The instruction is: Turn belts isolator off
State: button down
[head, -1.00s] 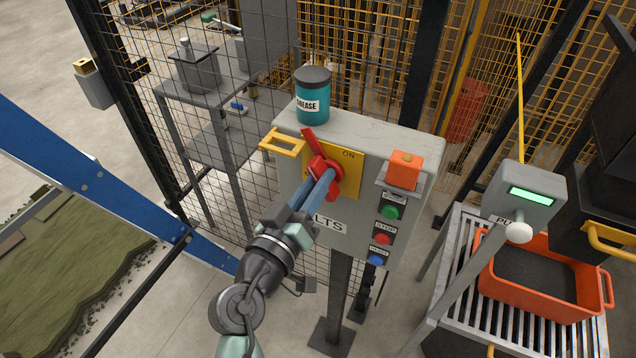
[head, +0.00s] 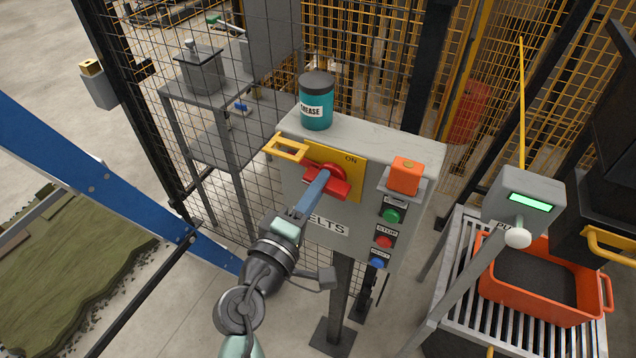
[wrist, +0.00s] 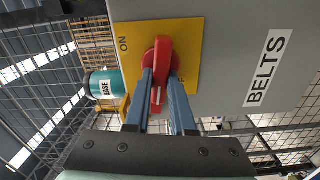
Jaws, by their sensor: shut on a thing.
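The belts isolator is a red rotary handle (head: 335,188) on a yellow plate (head: 352,177) on the front of a grey cabinet (head: 420,150). "ON" is printed at the plate's upper right; no OFF mark is readable. The handle lies about level across the plate. A "BELTS" label (head: 327,227) is below it. My gripper (head: 318,181) reaches up from below and is shut on the handle. In the wrist view, its two blue fingers (wrist: 162,82) sit on either side of the red handle (wrist: 157,100). The fingers hide part of the plate.
A teal grease tin (head: 316,103) stands on the cabinet top. A yellow hasp (head: 287,148) juts out left of the plate. An orange box (head: 405,175) and coloured push buttons (head: 384,242) are to the right. Mesh fencing (head: 232,185) stands behind. An orange crate (head: 550,305) sits on rollers at right.

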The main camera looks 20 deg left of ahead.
jog(key=shift+f+n, duration=0.1)
jog(key=shift+n, duration=0.8)
jog(key=c, duration=0.8)
grip_release()
jog(key=shift+o, duration=0.2)
jog(key=s+b, duration=0.3)
jog(key=s, duration=1)
jog(key=shift+a, duration=0.25)
